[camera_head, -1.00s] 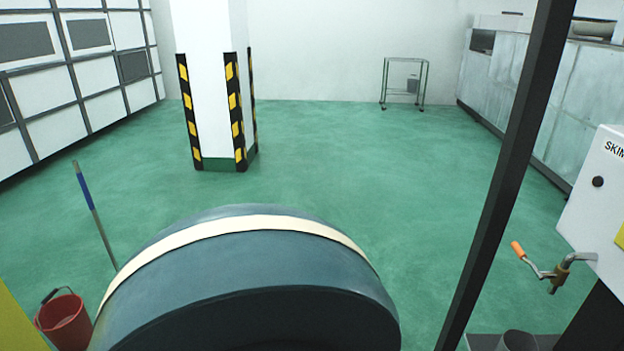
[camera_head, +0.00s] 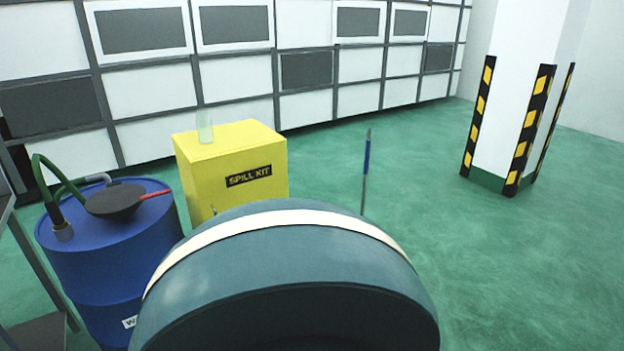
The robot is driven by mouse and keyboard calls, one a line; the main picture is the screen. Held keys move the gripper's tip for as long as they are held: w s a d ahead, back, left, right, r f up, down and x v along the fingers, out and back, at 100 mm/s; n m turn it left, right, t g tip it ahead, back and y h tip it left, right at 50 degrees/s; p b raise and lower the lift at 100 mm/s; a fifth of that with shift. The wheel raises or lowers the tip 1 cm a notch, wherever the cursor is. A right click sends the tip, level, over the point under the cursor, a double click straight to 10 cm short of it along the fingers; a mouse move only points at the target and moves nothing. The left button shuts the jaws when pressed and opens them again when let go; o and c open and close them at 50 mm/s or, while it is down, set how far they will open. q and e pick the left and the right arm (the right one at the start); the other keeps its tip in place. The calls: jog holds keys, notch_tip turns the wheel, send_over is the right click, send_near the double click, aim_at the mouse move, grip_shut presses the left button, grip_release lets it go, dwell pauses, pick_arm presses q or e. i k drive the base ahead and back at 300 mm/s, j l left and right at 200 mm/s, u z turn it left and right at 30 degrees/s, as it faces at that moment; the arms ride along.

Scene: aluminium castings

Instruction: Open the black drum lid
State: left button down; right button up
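A blue drum (camera_head: 105,262) stands at the left of the head view. A round black lid (camera_head: 112,201) lies on its top, with a red handle (camera_head: 156,194) sticking out to the right. The lid looks down, not raised, but its underside is hidden. A green hose (camera_head: 42,178) and a grey pipe (camera_head: 95,178) meet the drum top beside the lid, at its left and back. Neither of my grippers shows in this view.
A yellow spill kit box (camera_head: 235,178) stands right behind the drum, with a clear bottle (camera_head: 205,128) on top. A blue-gripped pole (camera_head: 366,170) rises further right. A striped pillar (camera_head: 515,100) stands at the right. Green floor (camera_head: 480,250) is free between them. A grey frame (camera_head: 40,270) is at the left edge.

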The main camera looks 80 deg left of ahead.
aim_at(110, 200)
jog(key=u, duration=3.55)
jog(key=i+u, duration=0.15)
jog(key=i+l+z, duration=0.1)
jog(key=i+l, duration=0.2)
jog(key=i, duration=0.2)
jog(key=i+l, duration=0.3)
jog(key=i, duration=0.2)
jog(key=i+l+z, duration=0.15)
jog(key=i+l, duration=0.15)
jog(key=i, duration=0.2)
jog(key=i+l+z, duration=0.1)
jog(key=i, duration=0.4)
jog(key=l, duration=0.1)
